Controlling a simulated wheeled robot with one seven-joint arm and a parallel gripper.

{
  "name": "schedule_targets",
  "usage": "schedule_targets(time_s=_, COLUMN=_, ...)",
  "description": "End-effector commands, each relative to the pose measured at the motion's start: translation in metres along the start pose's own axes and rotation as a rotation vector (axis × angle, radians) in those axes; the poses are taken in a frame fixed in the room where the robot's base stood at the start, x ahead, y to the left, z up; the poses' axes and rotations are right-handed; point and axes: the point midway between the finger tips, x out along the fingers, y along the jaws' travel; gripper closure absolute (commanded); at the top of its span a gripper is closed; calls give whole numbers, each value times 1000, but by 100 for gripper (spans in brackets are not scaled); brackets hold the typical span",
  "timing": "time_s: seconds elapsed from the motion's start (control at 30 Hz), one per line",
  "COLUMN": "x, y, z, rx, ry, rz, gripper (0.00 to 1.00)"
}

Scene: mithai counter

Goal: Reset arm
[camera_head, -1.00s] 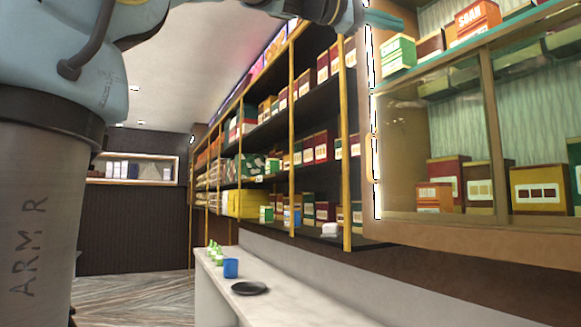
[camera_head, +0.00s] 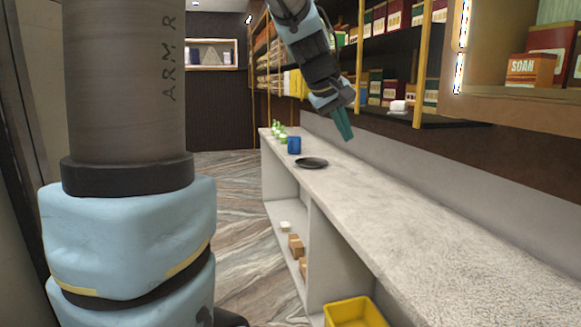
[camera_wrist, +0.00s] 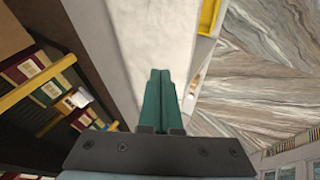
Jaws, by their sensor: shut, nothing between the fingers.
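My gripper (camera_head: 343,123) hangs above the far part of the pale counter, pointing down, in the head view. Its green fingers are shut together with nothing between them. In the wrist view the shut fingers (camera_wrist: 160,98) point along the pale counter top (camera_wrist: 155,30). My arm comes down from the top of the head view, in front of the shelves.
On the counter (camera_head: 400,215) are a black plate (camera_head: 311,163), a blue cup (camera_head: 294,145) and small green-topped items (camera_head: 279,131). Wall shelves (camera_head: 385,45) with boxes line the right. A yellow bin (camera_head: 354,313) sits low in front. Marble floor (camera_head: 220,190) lies open at left.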

Motion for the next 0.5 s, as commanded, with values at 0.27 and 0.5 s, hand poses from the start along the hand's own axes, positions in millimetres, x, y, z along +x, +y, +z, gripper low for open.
schedule_targets(time_s=0.27, x=38, y=-187, z=72, rx=177, ry=-132, rz=-318, gripper=100)
schedule_targets(time_s=0.5, x=33, y=-280, z=140, rx=314, ry=-274, rz=-445, gripper=100)
